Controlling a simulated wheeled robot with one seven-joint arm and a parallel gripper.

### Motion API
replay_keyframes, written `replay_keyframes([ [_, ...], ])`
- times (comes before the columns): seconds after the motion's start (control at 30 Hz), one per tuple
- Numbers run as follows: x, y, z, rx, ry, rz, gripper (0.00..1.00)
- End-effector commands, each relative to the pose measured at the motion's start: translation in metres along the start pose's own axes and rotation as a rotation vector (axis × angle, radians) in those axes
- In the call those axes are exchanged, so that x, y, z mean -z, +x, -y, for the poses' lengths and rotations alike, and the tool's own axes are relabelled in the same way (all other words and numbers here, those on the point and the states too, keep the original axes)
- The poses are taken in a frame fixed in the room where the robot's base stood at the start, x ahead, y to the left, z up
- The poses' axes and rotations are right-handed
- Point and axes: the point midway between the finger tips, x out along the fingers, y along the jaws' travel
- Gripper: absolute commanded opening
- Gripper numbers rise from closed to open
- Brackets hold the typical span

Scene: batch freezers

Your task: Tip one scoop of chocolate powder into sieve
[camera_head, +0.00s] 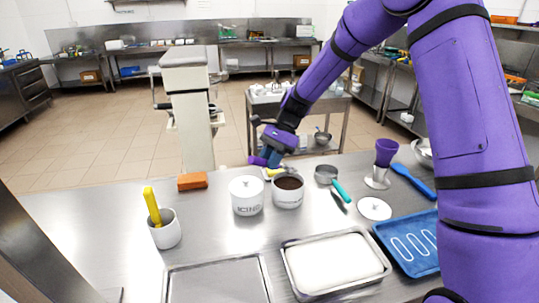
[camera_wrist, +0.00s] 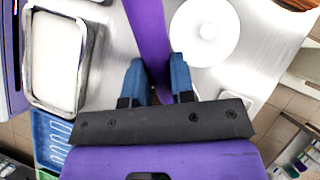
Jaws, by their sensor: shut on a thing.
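My gripper (camera_head: 270,160) is at the far edge of the steel table, above and behind the open white pot of brown powder (camera_head: 288,193). In the wrist view its blue fingers (camera_wrist: 160,82) are shut on a purple handle (camera_wrist: 147,22). The handle's end shows left of the fingers in the head view (camera_head: 257,161). The tool's working end is hidden, so I cannot tell whether it holds powder. A metal pan-shaped utensil with a teal handle (camera_head: 341,190) lies right of the pot; whether it is the sieve is unclear.
A lidded white pot (camera_head: 247,197) stands left of the powder. A tray of white material (camera_head: 288,262), a blue tray (camera_head: 385,250), a loose lid (camera_head: 375,208) and a purple cup on a stand (camera_head: 386,152) occupy the right. A white crock (camera_head: 168,236) stands at left.

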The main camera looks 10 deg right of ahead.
Motion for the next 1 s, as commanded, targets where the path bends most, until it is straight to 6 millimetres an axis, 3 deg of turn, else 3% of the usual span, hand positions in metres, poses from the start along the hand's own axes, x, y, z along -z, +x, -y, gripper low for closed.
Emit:
replay_keyframes([
  [0.87, 0.035, 0.039, 0.000, -0.001, -0.001, 0.001, 0.00],
  [1.0, 0.042, 0.034, 0.000, 0.001, -0.001, -0.001, 0.00],
])
